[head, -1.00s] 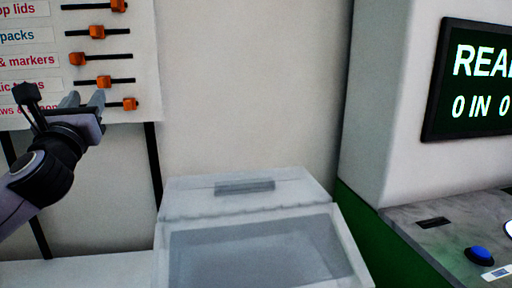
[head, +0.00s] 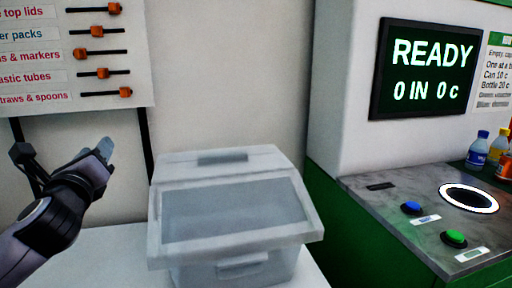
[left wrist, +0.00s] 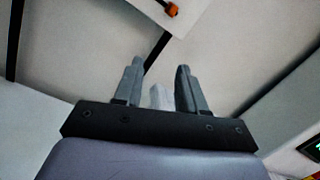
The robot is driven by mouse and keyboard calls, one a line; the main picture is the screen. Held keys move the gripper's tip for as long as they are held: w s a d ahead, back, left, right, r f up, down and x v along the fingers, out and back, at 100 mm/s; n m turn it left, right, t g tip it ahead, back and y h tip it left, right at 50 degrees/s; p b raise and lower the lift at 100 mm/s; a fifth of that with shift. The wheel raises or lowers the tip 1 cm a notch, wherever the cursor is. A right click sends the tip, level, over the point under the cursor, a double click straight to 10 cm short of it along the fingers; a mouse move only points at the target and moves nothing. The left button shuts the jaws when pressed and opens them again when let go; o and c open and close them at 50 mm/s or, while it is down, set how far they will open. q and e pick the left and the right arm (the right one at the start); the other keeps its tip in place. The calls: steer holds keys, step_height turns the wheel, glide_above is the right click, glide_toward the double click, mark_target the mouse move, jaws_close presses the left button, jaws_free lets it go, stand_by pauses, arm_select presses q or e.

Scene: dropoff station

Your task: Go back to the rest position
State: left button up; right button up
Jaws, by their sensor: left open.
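My left gripper (head: 103,150) is at the left of the head view, in front of the wall and below the slider board. In the left wrist view its two grey fingers (left wrist: 157,90) stand apart with nothing held between them. The gripper touches nothing that I can see. My right gripper is in neither view.
A lidded translucent bin (head: 225,250) stands on the white table (head: 110,250) right of my left gripper. The slider board (head: 75,55) hangs above. At right is a green-sided machine with a READY screen (head: 425,68), buttons, a ringed hole (head: 468,198) and bottles (head: 478,150).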

arm_select(q)
steer(key=s+d+f+n+g+h, duration=0.1)
steer(key=s+d+f+n+g, duration=0.15)
steer(key=s+f+n, duration=0.45)
steer(key=s+d+f+n+g+h, duration=0.1)
steer(key=s+d+f+n+g, duration=0.15)
steer(key=f, duration=0.75)
steer(key=s+d+f+n+g+h, duration=0.1)
steer(key=s+d+f+n+g, duration=0.25)
steer(key=f, duration=0.55)
steer(key=s+f+n+g+h, duration=0.1)
steer(key=s+f+n+g, duration=0.1)
steer(key=s+f+n, duration=0.4)
steer(key=s+f+n+g, duration=0.2)
steer(key=s+n+g, duration=0.1)
steer(key=s, duration=0.6)
steer(key=s+f+n+g+h, duration=0.1)
steer(key=s+f+n+g, duration=0.1)
steer(key=s+f+n, duration=0.4)
steer(key=w+d+f+m+t+h+p, duration=0.1)
steer(key=w+d+f+t+p, duration=0.1)
steer(key=w+t, duration=0.3)
steer(key=shift+w+d+f+m+t+h+p, duration=0.35)
steer(key=shift+f+t+p, duration=0.35)
steer(key=shift+t, duration=0.35)
steer(key=shift+a, duration=0.1)
